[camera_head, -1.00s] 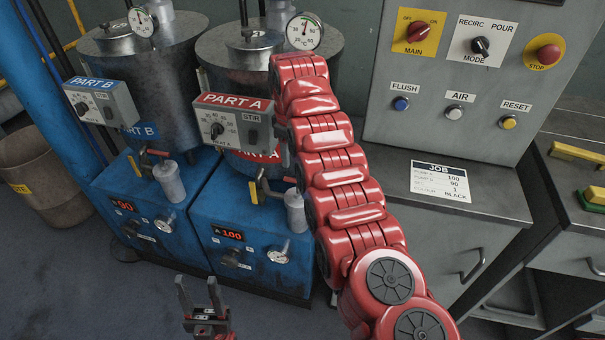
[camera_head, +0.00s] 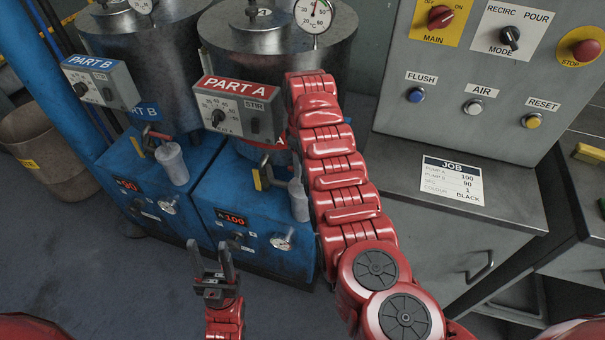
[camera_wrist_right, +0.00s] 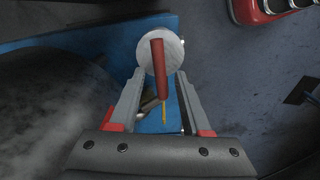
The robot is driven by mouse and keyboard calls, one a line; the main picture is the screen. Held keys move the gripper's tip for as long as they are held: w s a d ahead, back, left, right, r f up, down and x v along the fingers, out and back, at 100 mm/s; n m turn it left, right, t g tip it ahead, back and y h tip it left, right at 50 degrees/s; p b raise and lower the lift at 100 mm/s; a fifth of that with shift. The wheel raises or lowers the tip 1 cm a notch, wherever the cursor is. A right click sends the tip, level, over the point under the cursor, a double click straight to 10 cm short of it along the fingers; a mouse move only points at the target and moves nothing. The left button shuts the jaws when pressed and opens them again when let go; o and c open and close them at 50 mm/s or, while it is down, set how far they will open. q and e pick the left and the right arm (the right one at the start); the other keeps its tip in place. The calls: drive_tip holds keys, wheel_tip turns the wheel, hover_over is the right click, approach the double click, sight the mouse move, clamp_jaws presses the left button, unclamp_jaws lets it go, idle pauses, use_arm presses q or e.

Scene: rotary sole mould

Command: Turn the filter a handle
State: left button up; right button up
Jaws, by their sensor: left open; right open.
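The filter A handle (camera_wrist_right: 159,70) is a red bar in the right wrist view. It lies across the round pale filter canister (camera_wrist_right: 145,54), between the two grey fingers of my right gripper (camera_wrist_right: 160,77). That gripper is open, a finger on each side of the bar; I cannot tell whether either touches it. In the head view the grey filter canister (camera_head: 299,202) of PART A shows beside my right arm, which hides the right gripper. My left gripper (camera_head: 210,250) is open and empty, low in front of the blue PART A cabinet (camera_head: 208,192).
A yellow lever (camera_head: 258,179) hangs close left of the canister. The PART A control box (camera_head: 238,112) and metal tank (camera_head: 275,50) stand above. PART B has its own red handle (camera_head: 158,134). The grey control panel (camera_head: 470,60) stands right. Floor at lower left is clear.

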sight(302, 184)
wheel_tip(302, 184, down, 6)
drive_tip(key=shift+r, duration=0.25)
